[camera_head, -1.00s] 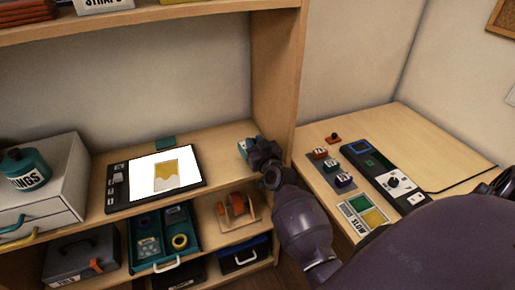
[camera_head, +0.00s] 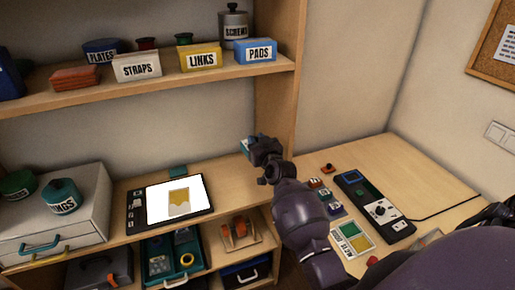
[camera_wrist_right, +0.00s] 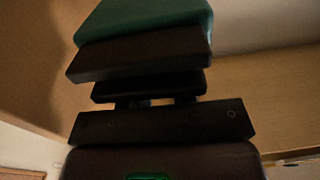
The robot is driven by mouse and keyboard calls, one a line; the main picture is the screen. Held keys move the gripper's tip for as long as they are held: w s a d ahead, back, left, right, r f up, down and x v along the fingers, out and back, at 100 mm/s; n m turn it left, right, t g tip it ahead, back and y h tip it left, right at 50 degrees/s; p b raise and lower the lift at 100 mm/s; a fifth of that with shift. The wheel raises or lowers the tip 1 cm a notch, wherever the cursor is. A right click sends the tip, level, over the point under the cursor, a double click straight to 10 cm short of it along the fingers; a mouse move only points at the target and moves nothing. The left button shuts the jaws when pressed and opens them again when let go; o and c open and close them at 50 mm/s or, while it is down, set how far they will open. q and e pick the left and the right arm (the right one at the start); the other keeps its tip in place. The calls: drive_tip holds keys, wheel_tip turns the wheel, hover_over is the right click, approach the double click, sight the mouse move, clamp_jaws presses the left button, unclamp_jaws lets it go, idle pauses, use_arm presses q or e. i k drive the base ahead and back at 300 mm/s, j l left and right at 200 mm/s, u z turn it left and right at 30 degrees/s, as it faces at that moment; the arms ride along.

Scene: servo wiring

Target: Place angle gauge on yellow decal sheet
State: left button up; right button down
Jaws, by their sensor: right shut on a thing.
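My right gripper (camera_head: 251,147) is shut on a teal piece (camera_head: 244,145), mostly hidden behind the fingers, in front of the shelf's right upright. In the right wrist view a teal block (camera_wrist_right: 150,20) shows beyond the dark fingers. I cannot tell from its shape whether it is the angle gauge. A small card with yellow and green squares (camera_head: 353,240) lies on the right-hand table, to the right of my right forearm. I cannot tell whether its yellow part is the yellow decal sheet. My left gripper is not in view.
A dark tablet (camera_head: 135,207) with a lit picture lies on the middle shelf. A dark control panel (camera_head: 378,208) and small labelled blocks (camera_head: 316,184) stand on the right table. Labelled boxes (camera_head: 200,58) line the upper shelf. The right table's back is clear.

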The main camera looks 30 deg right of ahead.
sight(189, 204)
drive_tip(key=i+j, duration=0.1)
drive_tip(key=j, duration=0.3)
drive_tip(key=i+j, duration=0.15)
drive_tip(key=j, duration=0.25)
drive_tip(key=i+j, duration=0.1)
drive_tip(key=j, duration=0.3)
